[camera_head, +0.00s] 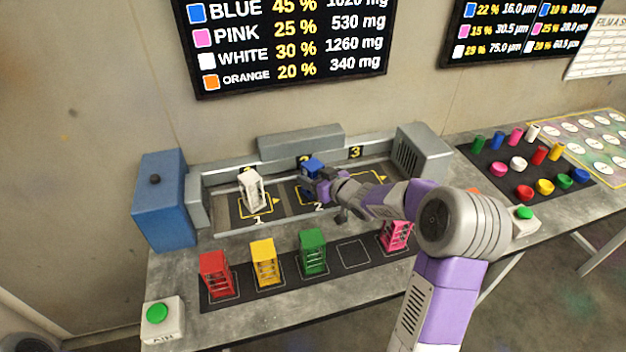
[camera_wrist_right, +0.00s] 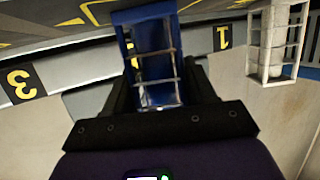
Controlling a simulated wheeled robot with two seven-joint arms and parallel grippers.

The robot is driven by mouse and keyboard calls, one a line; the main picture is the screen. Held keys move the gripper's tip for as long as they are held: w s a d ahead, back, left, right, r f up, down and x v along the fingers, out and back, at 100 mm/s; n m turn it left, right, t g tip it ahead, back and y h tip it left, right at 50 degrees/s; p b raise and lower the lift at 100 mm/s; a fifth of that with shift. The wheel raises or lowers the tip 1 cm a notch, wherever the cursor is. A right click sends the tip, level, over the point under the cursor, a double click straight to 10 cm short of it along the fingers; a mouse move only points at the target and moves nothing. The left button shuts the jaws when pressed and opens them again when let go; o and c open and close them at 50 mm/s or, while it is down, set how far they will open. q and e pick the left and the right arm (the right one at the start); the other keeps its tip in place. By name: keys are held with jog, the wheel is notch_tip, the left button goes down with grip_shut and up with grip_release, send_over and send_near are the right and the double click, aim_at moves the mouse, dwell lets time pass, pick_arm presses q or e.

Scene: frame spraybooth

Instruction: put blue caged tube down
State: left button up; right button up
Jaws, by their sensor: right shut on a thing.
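The blue caged tube (camera_head: 312,166) is at the middle bay, marked 2, of the grey booth (camera_head: 292,215). My right gripper (camera_head: 319,184) reaches in from the right and is shut on it. In the right wrist view the blue caged tube (camera_wrist_right: 152,60) sits between the two dark fingers (camera_wrist_right: 160,95), its silvery cage bars facing the camera. I cannot tell whether its base touches the bay floor. My wrist hides part of bay 2 and bay 3. My left gripper is not in view.
A white caged tube (camera_head: 251,192) stands upright in bay 1. Red (camera_head: 215,275), yellow (camera_head: 264,263), green (camera_head: 313,251) and pink (camera_head: 397,236) caged tubes stand on the front dark strip, with one empty outlined square (camera_head: 353,252). A blue box (camera_head: 163,205) stands left.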

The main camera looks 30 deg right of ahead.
jog(key=shift+r, duration=0.15)
jog(key=o, duration=1.2)
jog(key=shift+f, duration=0.2)
jog(key=shift+r, duration=0.1)
jog(key=shift+r, duration=0.25)
jog(key=p+v, duration=0.3)
jog(key=v, duration=0.9)
jog(key=shift+f, duration=0.15)
